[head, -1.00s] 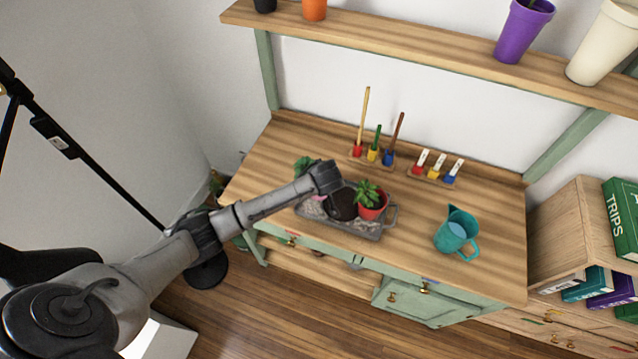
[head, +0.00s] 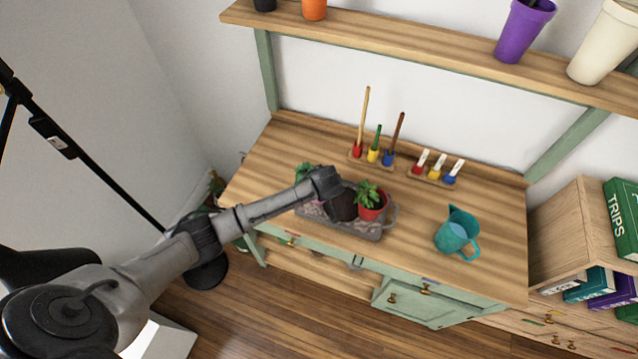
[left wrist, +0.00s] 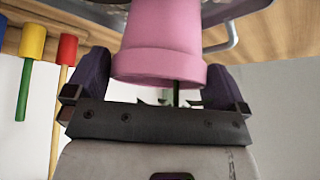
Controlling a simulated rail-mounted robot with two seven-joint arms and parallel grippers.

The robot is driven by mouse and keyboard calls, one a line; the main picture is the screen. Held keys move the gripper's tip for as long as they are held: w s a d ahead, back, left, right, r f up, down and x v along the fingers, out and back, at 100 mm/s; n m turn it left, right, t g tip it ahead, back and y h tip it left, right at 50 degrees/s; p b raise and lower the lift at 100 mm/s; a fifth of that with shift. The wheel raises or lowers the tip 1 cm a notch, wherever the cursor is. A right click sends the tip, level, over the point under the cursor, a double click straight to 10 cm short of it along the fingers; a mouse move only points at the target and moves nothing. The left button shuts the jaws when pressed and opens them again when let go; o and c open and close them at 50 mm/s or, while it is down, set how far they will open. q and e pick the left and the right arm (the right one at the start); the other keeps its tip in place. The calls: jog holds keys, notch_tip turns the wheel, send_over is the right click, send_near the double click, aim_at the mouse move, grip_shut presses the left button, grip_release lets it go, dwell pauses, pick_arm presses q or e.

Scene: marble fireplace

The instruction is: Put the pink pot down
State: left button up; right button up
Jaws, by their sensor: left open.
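The pink pot (left wrist: 165,35) fills the middle of the left wrist view, its wide rim towards my palm. My left gripper (left wrist: 160,78) is open, with one dark finger on each side of the pot's rim. A thin stem and leaves show past the rim. In the head view my left wrist hangs over the grey tray (head: 365,231) on the bench and hides most of the pink pot. Whether the pot's base touches the tray is hidden. My right gripper is not in view.
A red pot with a green plant (head: 371,204) stands at the tray's right side. A teal jug (head: 456,234) is farther right. Small coloured tools stand in holders (head: 375,155) behind the tray. The wooden bench (head: 490,265) is clear at the right front.

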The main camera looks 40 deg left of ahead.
pick_arm(q)
jog(key=shift+p+v, duration=1.25)
jog(key=shift+v, duration=4.8)
jog(key=s+d+f+m+h, duration=0.2)
jog(key=s+d+f+m, duration=0.15)
jog(key=s, duration=0.45)
jog(key=s+d+f+m+h, duration=0.2)
jog(key=s+d+f+m, duration=0.15)
jog(key=s, duration=0.45)
jog(key=s+r+m+h, duration=0.1)
jog(key=s+m, duration=0.4)
jog(key=s, duration=0.8)
jog(key=shift+s+d+r, duration=0.3)
jog(key=shift+s+r, duration=0.05)
jog(key=shift+s, duration=0.05)
jog(key=shift+r, duration=0.1)
notch_tip(320, 180, up, 28)
jog(key=p, duration=2.7)
jog(key=shift+f+p, duration=0.25)
jog(key=shift+p, duration=0.1)
